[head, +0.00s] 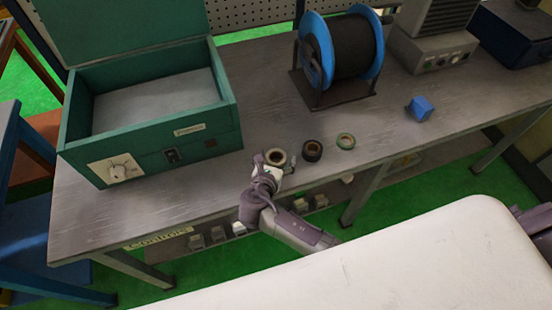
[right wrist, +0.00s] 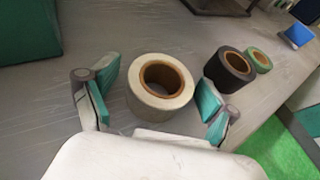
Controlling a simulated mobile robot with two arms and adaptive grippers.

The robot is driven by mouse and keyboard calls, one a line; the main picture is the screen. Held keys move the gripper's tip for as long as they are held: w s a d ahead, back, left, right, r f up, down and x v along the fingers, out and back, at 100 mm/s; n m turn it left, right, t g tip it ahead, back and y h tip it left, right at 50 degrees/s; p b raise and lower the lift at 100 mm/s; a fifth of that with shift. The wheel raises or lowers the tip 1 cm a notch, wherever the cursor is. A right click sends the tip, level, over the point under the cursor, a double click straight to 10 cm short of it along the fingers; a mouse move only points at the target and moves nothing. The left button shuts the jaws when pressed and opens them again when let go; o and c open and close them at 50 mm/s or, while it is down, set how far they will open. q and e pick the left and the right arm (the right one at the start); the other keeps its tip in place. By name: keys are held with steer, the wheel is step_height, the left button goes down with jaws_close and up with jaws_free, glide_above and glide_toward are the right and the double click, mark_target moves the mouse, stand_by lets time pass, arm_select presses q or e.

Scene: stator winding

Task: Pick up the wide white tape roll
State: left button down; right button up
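The wide white tape roll (right wrist: 152,108), with a brown core, lies flat on the grey bench in the right wrist view. It also shows in the head view (head: 276,151), partly covered by my right gripper. My right gripper (head: 267,163) is at the bench's front edge by the roll. In the right wrist view the fingers of this gripper (right wrist: 156,98) are spread wide, one on each side of the roll, with visible gaps. I cannot tell how high the fingers are above the bench. My left gripper is not in view.
A black tape roll (head: 312,151) and a green tape roll (head: 346,141) stand to the right of the white one. A green box (head: 205,137) is at the left, a blue-flanged spool (head: 318,62) behind. A blue cube (head: 420,108) lies at the right. The bench (head: 200,190) is clear at front left.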

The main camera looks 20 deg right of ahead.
mark_target(276, 151)
steer(key=c, duration=1)
steer(key=shift+c, duration=0.2)
steer(key=shift+r, duration=0.55)
step_height(276, 151, up, 3)
steer(key=shift+f, duration=0.2)
steer(key=s+d+r, duration=0.7)
steer(key=s+d, duration=0.1)
steer(key=d, duration=0.1)
steer(key=w+a+r+n+t+y+b, duration=0.1)
steer(key=a+r+n+t+y+b, duration=0.1)
steer(key=a+r+n+y+b, duration=0.2)
steer(key=shift+w+a+r+n+y, duration=0.45)
steer(key=shift+r+n+y, duration=1.05)
steer(key=shift+r, duration=0.9)
